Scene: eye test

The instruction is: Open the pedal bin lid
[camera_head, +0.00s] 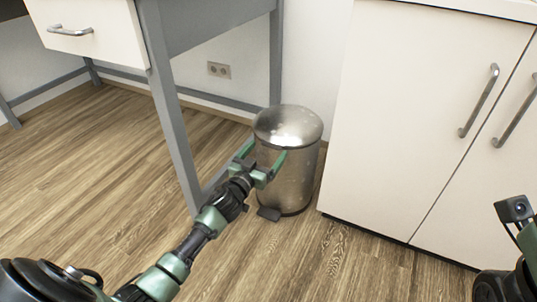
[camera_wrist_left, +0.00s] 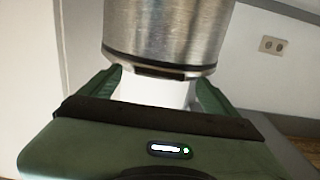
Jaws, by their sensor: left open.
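The pedal bin (camera_head: 292,182) is a brushed-metal cylinder standing on the floor between the desk and the white cabinet. Its domed lid (camera_head: 290,122) is down on the body. A dark pedal (camera_head: 269,214) sticks out at its foot. My left gripper (camera_head: 264,156) is open in front of the bin's upper part, just below the lid, with nothing between its fingers. Whether a finger touches the bin I cannot tell. In the left wrist view the bin's metal side (camera_wrist_left: 168,28) with a dark band fills the top, beyond the spread green fingers.
A grey-framed desk with a white drawer (camera_head: 85,30) stands at left; its front leg (camera_head: 172,105) is close to my left arm. A white cabinet (camera_head: 420,110) stands right of the bin. A wall socket (camera_head: 219,70) is behind. The wooden floor (camera_head: 90,180) at left is clear.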

